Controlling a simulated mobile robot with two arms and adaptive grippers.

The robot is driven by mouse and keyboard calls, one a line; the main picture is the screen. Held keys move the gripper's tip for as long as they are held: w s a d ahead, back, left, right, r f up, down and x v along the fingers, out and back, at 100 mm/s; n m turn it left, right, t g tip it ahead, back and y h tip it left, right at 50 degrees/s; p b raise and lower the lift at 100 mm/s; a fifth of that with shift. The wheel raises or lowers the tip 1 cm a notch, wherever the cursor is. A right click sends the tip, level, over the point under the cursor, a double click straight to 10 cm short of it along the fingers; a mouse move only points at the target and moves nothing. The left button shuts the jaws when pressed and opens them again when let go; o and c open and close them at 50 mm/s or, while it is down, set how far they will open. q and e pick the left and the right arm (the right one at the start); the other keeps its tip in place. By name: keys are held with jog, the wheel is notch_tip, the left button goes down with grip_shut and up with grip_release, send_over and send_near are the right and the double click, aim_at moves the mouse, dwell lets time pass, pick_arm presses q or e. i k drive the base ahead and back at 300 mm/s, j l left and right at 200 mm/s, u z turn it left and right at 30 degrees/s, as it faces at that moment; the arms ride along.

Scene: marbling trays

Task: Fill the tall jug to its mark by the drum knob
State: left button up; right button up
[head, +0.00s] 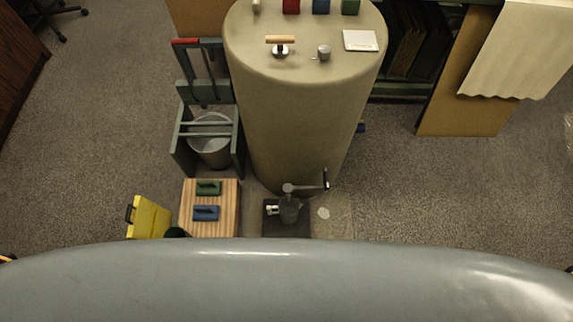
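A large beige drum (300,120) stands upright in the middle of the head view. On its top are a wooden-handled metal fitting (280,40) and a small grey round knob (324,52); I cannot tell which is the drum knob. At the drum's foot is a grey metal fitting (289,207) with a lever reaching right, over a dark square base (271,226). I cannot pick out a tall jug or a fill mark for certain. Neither gripper shows.
A green rack (184,150) holding a grey pail (211,153) stands left of the drum. A slatted wooden board (226,223) bears a green and a blue block. A yellow box (150,217) is beside it. A brown panel (461,100) leans at right. Carpet either side is mostly clear.

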aim_at(288, 189)
jog(key=k, duration=1.05)
jog(key=l+u, duration=0.05)
